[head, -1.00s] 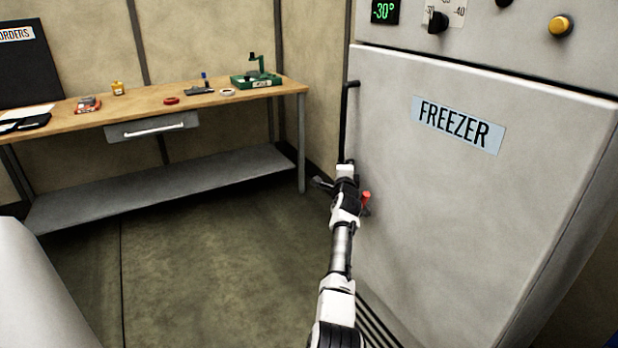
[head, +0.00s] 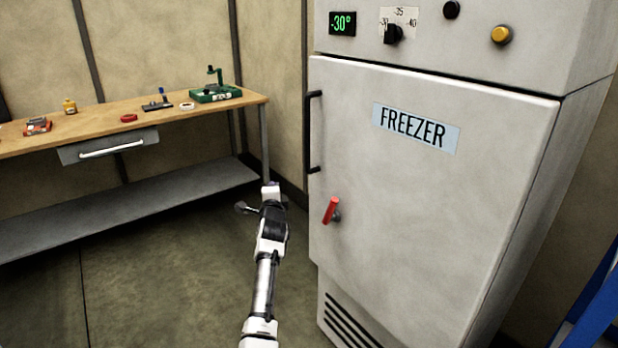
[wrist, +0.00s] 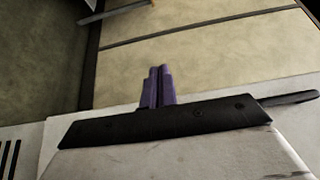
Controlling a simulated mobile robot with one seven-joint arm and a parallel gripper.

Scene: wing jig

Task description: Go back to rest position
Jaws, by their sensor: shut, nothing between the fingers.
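My gripper (wrist: 157,88) shows in the wrist view as two purple fingers pressed together with nothing between them. In the head view my arm reaches up from the bottom, and its white and black end is left of the freezer (head: 400,220), apart from the black door handle (head: 312,130). The freezer door is closed. A red lever (head: 331,209) sits low on the left of the door. The fingertips are too small to make out in the head view.
A wooden workbench (head: 100,130) with a drawer (head: 110,147) and a lower shelf stands at the left, with small items and a green device (head: 215,92) on it. A blue object (head: 600,305) is at the right edge. The floor (head: 150,285) between bench and freezer is clear.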

